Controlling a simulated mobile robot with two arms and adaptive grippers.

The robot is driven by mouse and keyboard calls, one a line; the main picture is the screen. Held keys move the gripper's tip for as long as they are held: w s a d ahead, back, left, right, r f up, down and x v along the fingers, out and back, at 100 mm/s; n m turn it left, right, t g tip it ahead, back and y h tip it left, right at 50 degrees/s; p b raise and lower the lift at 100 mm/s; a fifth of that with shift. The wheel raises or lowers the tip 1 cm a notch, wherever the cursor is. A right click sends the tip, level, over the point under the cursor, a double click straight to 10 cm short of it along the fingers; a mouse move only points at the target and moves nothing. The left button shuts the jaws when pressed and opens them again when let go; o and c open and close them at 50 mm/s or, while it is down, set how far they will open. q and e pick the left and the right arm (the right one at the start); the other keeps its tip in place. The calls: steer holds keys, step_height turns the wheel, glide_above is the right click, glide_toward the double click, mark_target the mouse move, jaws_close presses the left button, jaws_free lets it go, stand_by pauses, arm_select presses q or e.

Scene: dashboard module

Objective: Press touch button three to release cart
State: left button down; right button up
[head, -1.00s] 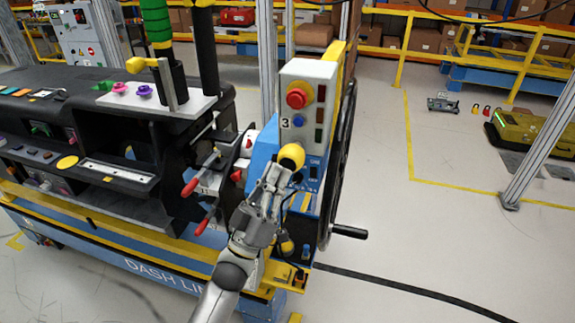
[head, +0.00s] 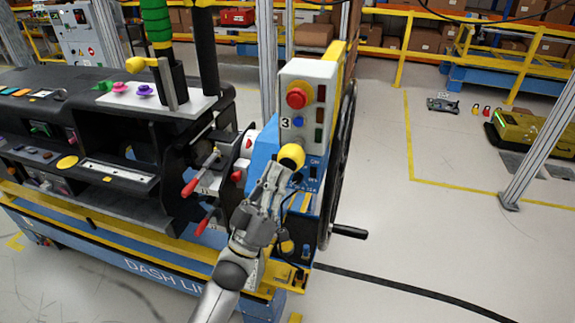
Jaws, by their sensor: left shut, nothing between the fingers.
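The control box (head: 317,72) stands upright at the middle of the head view. On its front face are a large red button (head: 296,98) and, below it, a small blue button (head: 298,122) beside the number 3. A round yellow knob (head: 291,157) sits lower, under the blue button. My left gripper (head: 281,170) is shut and empty. Its fingertips are close to the yellow knob, below the blue button; I cannot tell whether they touch the knob. My right gripper is not in view.
The blue and yellow dash line cart (head: 130,262) carries the black dashboard (head: 100,130) on the left. Red-handled levers (head: 190,188) are left of my gripper. A black handwheel crank (head: 350,232) sticks out right of the box. The floor (head: 445,240) further right is mostly clear.

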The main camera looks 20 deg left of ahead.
arm_select(q)
steer(key=shift+w, duration=0.35)
steer(key=shift+w+b, duration=0.3)
steer(key=shift+w, duration=0.15)
stand_by(0.5)
steer(key=shift+s, duration=0.1)
steer(key=shift+s+p, duration=0.35)
steer(key=shift+s, duration=0.45)
steer(key=s+p, duration=0.1)
steer(key=s, duration=0.4)
steer(key=shift+a+p, duration=0.1)
steer(key=shift+p, duration=0.2)
stand_by(0.7)
